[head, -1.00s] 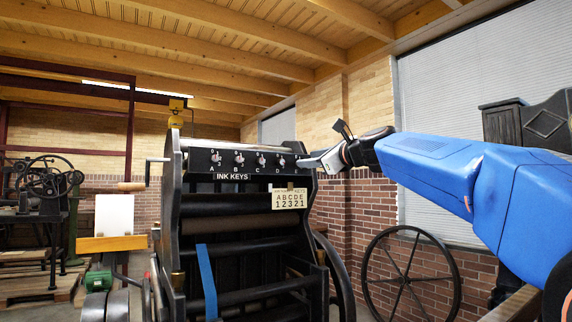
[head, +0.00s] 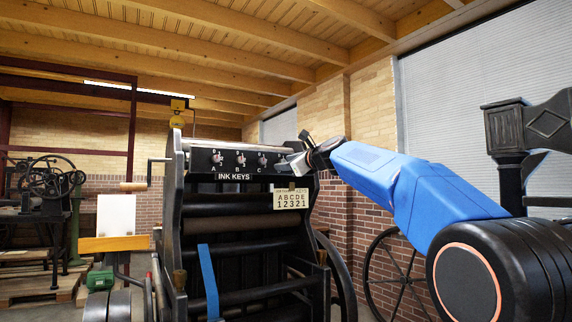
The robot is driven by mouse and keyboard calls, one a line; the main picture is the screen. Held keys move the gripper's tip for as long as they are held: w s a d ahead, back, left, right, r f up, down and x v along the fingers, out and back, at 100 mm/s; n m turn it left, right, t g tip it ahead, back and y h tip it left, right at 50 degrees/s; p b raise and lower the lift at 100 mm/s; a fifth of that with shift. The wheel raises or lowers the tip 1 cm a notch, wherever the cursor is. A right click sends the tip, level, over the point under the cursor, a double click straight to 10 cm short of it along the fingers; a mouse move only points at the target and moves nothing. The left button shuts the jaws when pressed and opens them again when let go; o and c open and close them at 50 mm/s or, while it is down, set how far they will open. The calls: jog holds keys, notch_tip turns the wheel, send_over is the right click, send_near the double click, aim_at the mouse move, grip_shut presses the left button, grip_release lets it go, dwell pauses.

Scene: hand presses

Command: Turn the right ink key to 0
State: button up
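A black panel labelled INK KEYS (head: 234,177) runs across the top of the press. Silver ink keys A (head: 217,157), B (head: 240,158) and C (head: 262,160) show in a row on it. My gripper (head: 288,163) is at the panel's right end, right of key C, and covers most of that end. Key D is largely covered, and the rightmost key is hidden behind my gripper. Whether my fingers touch or hold a key cannot be told. The dial numbers are too small to read surely.
A card (head: 291,199) below the panel reads ABCDE over 12321. A crank with a wooden handle (head: 133,187) sticks out at the press's left. A large spoked wheel (head: 397,280) stands at the right by the brick wall. A blue strip (head: 208,280) hangs down the press front.

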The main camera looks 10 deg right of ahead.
jog(key=shift+w+a, duration=0.1)
jog(key=shift+w, duration=0.15)
grip_shut()
